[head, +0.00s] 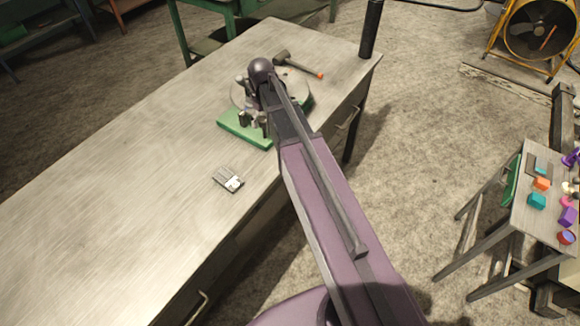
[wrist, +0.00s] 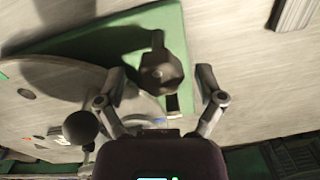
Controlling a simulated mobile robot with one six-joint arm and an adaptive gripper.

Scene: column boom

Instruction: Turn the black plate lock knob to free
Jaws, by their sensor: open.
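The black lock knob (wrist: 160,72) is dark and faceted, with a short stub pointing up in the wrist view. It stands over the green base (wrist: 115,30) beside the round grey plate (wrist: 40,85). My gripper (wrist: 160,76) is open, one finger on each side of the knob in the picture. I see no clear contact, and the height between fingers and knob is hard to judge. In the head view the green base (head: 232,131) and grey plate (head: 303,88) lie on the bench, and my arm hides much of them, including the knob.
A round black ball handle (wrist: 80,127) is close to the left finger. A hammer (head: 297,63) lies behind the plate on the bench (head: 110,180). A small grey block (head: 228,179) lies in front. The bench's left side is clear. A side table (head: 530,215) holds coloured objects.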

